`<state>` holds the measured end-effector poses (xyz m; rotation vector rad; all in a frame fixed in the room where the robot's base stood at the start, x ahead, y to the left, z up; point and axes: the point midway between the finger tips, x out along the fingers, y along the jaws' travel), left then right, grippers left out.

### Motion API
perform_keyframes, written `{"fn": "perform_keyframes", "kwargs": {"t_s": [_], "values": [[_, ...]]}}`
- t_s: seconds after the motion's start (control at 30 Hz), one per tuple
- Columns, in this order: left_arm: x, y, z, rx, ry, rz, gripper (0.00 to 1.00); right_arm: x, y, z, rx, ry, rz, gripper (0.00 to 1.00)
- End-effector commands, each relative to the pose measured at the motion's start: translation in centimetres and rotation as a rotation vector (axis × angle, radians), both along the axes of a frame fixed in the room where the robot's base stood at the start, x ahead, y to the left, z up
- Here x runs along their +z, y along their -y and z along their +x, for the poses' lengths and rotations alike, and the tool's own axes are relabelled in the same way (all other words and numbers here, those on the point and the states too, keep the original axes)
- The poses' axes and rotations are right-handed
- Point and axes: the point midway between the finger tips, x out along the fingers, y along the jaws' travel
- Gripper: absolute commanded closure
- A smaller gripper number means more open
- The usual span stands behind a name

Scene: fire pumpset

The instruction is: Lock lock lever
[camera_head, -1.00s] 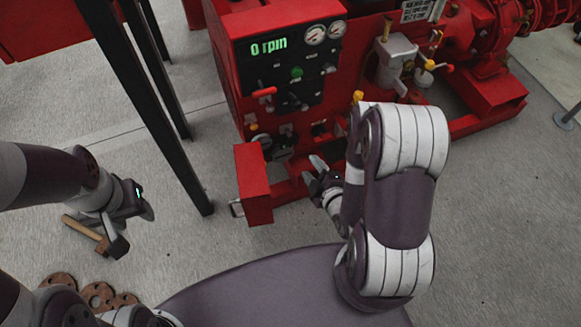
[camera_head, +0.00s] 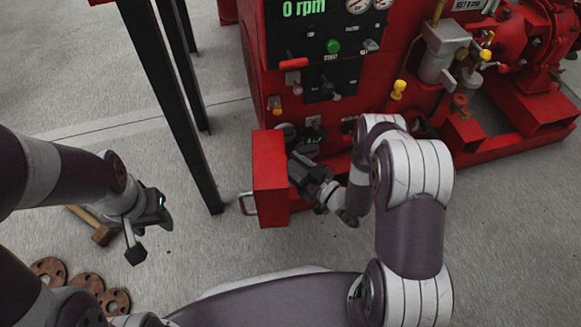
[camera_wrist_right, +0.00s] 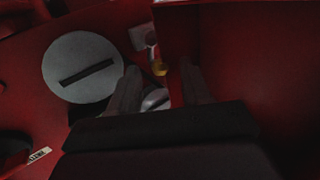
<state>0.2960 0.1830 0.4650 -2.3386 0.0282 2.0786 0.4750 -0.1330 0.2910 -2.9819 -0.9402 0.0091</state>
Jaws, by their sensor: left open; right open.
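The red pump control cabinet (camera_head: 312,112) stands ahead, with knobs and levers on its front. My right gripper (camera_head: 300,165) is at the low front of the cabinet, just right of an open red door (camera_head: 270,180). In the right wrist view the open, empty fingers (camera_wrist_right: 160,88) flank a small grey lever-like part with a brass-coloured tip (camera_wrist_right: 158,68). I cannot tell for certain that this is the lock lever, or whether the fingers touch it. A grey slotted disc (camera_wrist_right: 84,67) is to its left. My left gripper (camera_head: 150,235) is open and empty, away from the cabinet.
Black posts (camera_head: 172,100) stand left of the cabinet. A hammer (camera_head: 100,232) and several rusty flanges (camera_head: 86,284) lie on the floor by my left arm. A red pump (camera_head: 515,45) is at the upper right. The floor at lower right is clear.

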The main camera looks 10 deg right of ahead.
Motion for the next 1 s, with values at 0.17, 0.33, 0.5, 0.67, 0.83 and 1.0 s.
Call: {"fn": "perform_keyframes", "kwargs": {"t_s": [0.17, 0.33, 0.5, 0.67, 0.83, 1.0], "values": [[-0.4, 0.0, 0.0, 0.0, 0.0, 0.0, 0.52, 0.1, -0.5, 0.7, 0.0, 0.002, 0.001, 0.52], [-0.3, 0.0, 0.0, 0.0, 0.0, 0.0, 0.52, 0.1, -0.5, 0.7, -0.001, 0.001, 0.001, 0.52], [-0.3, 0.0, 0.0, 0.0, 0.0, 0.0, 0.52, 0.1, -0.5, 0.7, 0.0, 0.001, 0.0, 0.94], [0.0, 0.0, 0.0, 0.0, 0.0, 0.0, 0.52, 0.3, -0.5, 0.7, 0.0, 0.001, -0.007, 1.0], [3.2, 0.0, 0.0, 0.0, 0.001, 0.0, 0.52, 1.3, -1.1, 0.6, 0.001, 0.002, -0.157, 1.0], [4.0, 0.0, 0.0, 0.0, 0.001, 0.0, 0.52, 0.7, -1.4, 0.6, 0.002, 0.008, -0.263, 1.0]]}}
